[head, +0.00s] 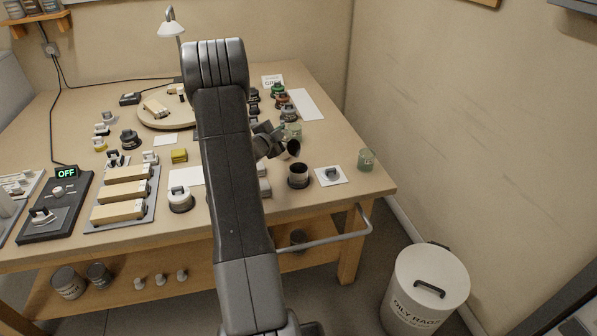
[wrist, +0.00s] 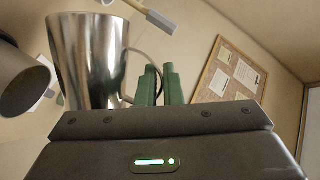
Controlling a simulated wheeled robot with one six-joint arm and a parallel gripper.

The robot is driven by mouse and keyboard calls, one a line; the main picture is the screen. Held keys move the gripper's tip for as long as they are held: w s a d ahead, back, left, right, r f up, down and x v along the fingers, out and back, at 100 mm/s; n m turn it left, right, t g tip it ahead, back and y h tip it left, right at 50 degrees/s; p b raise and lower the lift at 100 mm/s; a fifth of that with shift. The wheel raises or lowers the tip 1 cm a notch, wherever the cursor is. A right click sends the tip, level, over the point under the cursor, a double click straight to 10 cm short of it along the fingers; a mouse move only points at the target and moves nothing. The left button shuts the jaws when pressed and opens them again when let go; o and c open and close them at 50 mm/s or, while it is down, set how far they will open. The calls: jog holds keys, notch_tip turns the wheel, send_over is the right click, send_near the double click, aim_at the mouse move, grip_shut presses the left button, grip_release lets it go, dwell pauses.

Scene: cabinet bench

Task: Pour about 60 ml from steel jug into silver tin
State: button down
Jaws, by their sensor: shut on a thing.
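The steel jug (head: 293,149) is off the bench in the head view, tilted with its dark mouth towards the right. In the wrist view the shiny jug (wrist: 88,62) fills the left side, with its handle at the green fingers of my gripper (wrist: 160,85). My gripper (head: 268,140) is shut on the jug, partly hidden by my arm in the head view. An open grey tin (head: 298,180), which looks like the silver tin, stands upright on the bench just below the jug's mouth. No stream of liquid shows, and the levels inside cannot be told.
A white mat with a small dark-handled item (head: 330,175) lies right of the tin. A greenish glass (head: 366,160) stands near the bench's right edge. Several jars stand behind the jug. A white strip (head: 306,104) lies at the back right. An oily-rags bin (head: 426,290) stands on the floor.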

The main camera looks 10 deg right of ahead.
aim_at(288, 140)
jog(key=shift+s+d+r+m+b, duration=0.1)
jog(key=shift+s+r+m+b, duration=0.15)
jog(key=shift+b, duration=0.5)
jog(key=shift+s+d+f+m+t+b, duration=0.25)
jog(key=shift+m+b, duration=0.2)
jog(key=shift+b, duration=0.8)
jog(key=shift+r, duration=0.15)
jog(key=shift+s+m+t+b, duration=0.15)
jog(key=shift+m+t+b, duration=0.2)
jog(key=shift+b, duration=0.65)
jog(key=shift+s+d+r+m+t+h+b, duration=0.2)
jog(key=shift+s+m+b, duration=0.25)
jog(key=shift+b, duration=1.2)
jog(key=shift+s+d+r+m+t+h+b, duration=0.15)
jog(key=shift+s+d+m+b, duration=0.3)
jog(key=shift+b, duration=1.15)
